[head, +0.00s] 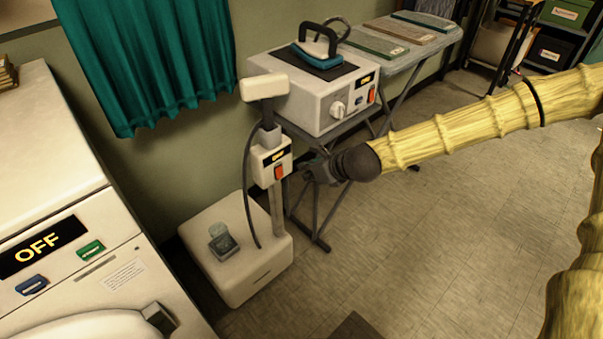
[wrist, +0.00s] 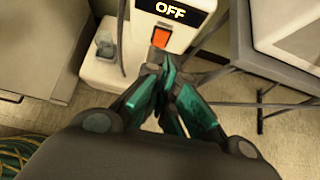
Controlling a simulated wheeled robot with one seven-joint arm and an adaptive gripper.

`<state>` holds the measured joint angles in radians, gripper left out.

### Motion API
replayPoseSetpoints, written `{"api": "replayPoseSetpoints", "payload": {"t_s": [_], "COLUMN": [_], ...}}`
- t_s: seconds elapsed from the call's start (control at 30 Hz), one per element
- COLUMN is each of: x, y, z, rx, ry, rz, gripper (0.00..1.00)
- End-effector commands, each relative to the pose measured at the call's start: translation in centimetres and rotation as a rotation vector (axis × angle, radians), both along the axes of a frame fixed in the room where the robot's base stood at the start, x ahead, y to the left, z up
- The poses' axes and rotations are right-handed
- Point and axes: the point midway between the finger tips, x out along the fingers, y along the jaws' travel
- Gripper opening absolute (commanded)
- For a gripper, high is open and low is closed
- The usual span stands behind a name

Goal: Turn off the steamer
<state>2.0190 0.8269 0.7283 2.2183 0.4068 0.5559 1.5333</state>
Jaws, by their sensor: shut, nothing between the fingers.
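The steamer has a white base (head: 237,252), a pole and a white control box (head: 264,163) with a small display and an orange-red switch (head: 279,172). In the wrist view the display (wrist: 171,11) reads OFF, and the switch (wrist: 160,37) shows just beyond my fingertips. The steamer's white head (head: 264,87) rests on top of the pole. My gripper (head: 306,173) is shut and empty, just right of the control box. In the wrist view its teal fingers (wrist: 165,72) are together just below the switch; I cannot tell whether they touch the box.
An ironing station (head: 303,102) with an iron, a knob and another red switch (head: 372,94) stands behind, beside an ironing board (head: 430,40). A white machine (head: 60,195) reading OFF stands at left. A teal curtain (head: 150,60) hangs behind. The floor at right is largely clear.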

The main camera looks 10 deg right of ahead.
Motion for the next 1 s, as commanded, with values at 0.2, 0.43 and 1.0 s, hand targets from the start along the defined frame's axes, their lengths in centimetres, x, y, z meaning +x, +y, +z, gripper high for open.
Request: {"api": "replayPoseSetpoints", "payload": {"t_s": [0.2, 0.43, 1.0], "x": [-0.9, -1.2, -2.5], "y": [-0.6, -0.8, -0.2], "z": [1.5, 1.8, 0.3], "rx": [0.001, 0.0, -0.065], "ry": [0.0, 0.0, 0.001], "rz": [-0.001, 0.0, 0.064], "gripper": [0.0, 0.0, 0.0]}}
